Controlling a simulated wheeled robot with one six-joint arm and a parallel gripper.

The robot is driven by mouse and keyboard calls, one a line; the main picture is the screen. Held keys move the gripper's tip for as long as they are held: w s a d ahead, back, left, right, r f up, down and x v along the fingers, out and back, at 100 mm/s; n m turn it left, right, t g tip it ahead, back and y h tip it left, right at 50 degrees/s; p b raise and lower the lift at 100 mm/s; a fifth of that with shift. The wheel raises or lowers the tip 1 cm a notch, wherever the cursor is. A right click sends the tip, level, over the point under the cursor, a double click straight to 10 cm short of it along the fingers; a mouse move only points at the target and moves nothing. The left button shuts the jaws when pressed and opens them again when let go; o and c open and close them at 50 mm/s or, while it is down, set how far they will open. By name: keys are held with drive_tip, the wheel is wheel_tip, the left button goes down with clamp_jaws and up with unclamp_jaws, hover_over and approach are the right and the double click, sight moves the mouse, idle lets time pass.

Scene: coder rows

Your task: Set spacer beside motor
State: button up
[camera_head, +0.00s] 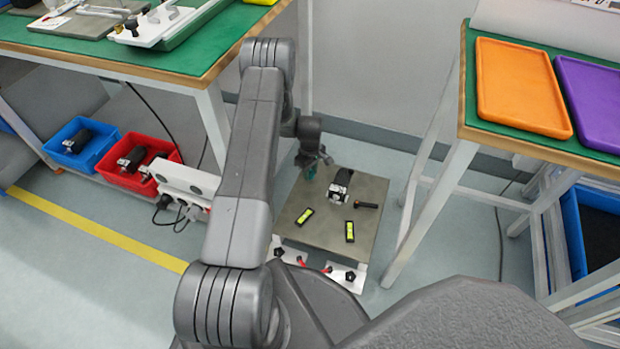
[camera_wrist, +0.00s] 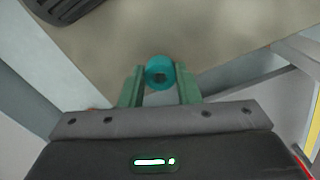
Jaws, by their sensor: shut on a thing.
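My gripper (camera_wrist: 160,84) has green fingers and is shut on a teal, ring-shaped spacer (camera_wrist: 160,72) with a dark hole. In the head view, the spacer (camera_head: 311,173) shows small at the far left edge of a grey-brown plate (camera_head: 318,235), partly behind my wrist. I cannot tell whether it touches the plate. The motor (camera_head: 341,186), black with a silver face, lies on the plate just right of my gripper. A dark ribbed body, which looks like the motor (camera_wrist: 62,6), shows at the wrist view's top left, apart from the spacer.
Two yellow-green level vials (camera_head: 305,216) and a small black part (camera_head: 366,205) lie on the plate. White blocks with black knobs (camera_head: 345,274) stand at its near edge. Table legs (camera_head: 430,215) rise to the right. Red (camera_head: 125,180) and blue (camera_head: 75,155) bins stand left.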

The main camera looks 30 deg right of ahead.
drive_tip(key=shift+f+b, duration=0.5)
drive_tip(key=shift+f, duration=1.15)
drive_tip(key=shift+f, duration=0.2)
drive_tip(key=o, duration=1)
drive_tip(key=shift+c, duration=0.2)
drive_tip(key=shift+r, duration=0.15)
wheel_tip(320, 180, up, 12)
drive_tip(key=p, duration=0.4)
